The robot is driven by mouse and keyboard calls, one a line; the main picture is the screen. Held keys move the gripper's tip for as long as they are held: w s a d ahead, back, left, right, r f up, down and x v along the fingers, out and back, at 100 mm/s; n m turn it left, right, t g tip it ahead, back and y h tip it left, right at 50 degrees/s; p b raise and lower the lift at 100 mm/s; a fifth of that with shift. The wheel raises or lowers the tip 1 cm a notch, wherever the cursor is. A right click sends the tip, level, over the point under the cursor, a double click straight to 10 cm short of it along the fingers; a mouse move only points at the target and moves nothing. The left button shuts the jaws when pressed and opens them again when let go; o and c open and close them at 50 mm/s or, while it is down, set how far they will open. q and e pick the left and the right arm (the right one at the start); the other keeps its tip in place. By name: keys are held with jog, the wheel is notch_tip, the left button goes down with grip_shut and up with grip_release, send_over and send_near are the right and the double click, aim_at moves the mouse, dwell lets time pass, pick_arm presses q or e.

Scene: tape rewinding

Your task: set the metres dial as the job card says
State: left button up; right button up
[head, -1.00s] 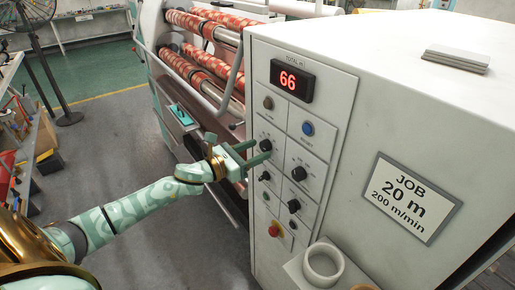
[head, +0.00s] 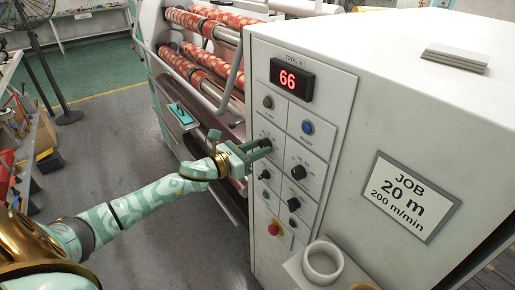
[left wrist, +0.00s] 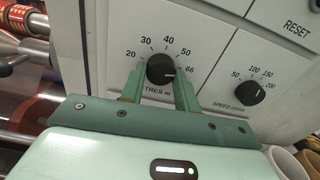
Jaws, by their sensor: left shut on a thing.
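The metres dial (left wrist: 160,70) is a black knob on the machine's grey panel, with marks 20, 30, 40, 50 and 66 around it. Its white pointer line points right, toward the 66 side. My left gripper (left wrist: 160,75) is shut on the dial, one green finger on each side. In the head view my left gripper (head: 264,147) reaches the panel from the left, and its fingers mostly hide the dial. The job card (head: 410,198) on the machine's side reads 20 m, 200 m/min. The red display (head: 291,80) reads 66. My right gripper is out of view.
The speed dial (left wrist: 250,93) is right of the metres dial. The blue reset button (head: 307,128), other black knobs and a red stop button (head: 274,228) share the panel. A white tape roll (head: 322,264) stands below. Red patterned rolls (head: 207,62) are behind.

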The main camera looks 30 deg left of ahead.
pick_arm(q)
jog(key=n+p, duration=0.1)
jog(key=n, duration=0.3)
jog(key=shift+r+n, duration=0.1)
jog(key=shift+n, duration=0.3)
jog(key=n+p, duration=0.1)
jog(key=n, duration=0.2)
jog(key=shift+n+p, duration=0.3)
jog(key=shift+p, duration=0.1)
jog(key=n+p, duration=0.1)
jog(key=n, duration=0.2)
jog(key=shift+r+n, duration=0.1)
jog(key=shift+n, duration=0.2)
jog(key=n+p, duration=0.2)
jog(key=n, duration=0.1)
jog(key=shift+d+n, duration=0.1)
jog(key=shift+n, duration=0.2)
jog(key=n+p, duration=0.2)
jog(key=n, duration=0.2)
jog(key=shift+n, duration=0.3)
jog(key=n+p, duration=0.2)
jog(key=n, duration=0.1)
jog(key=shift+n, duration=0.3)
jog(key=n+p, duration=0.1)
jog(key=n, duration=0.3)
jog(key=shift+n+p, duration=0.65)
jog(key=shift+n, duration=1.35)
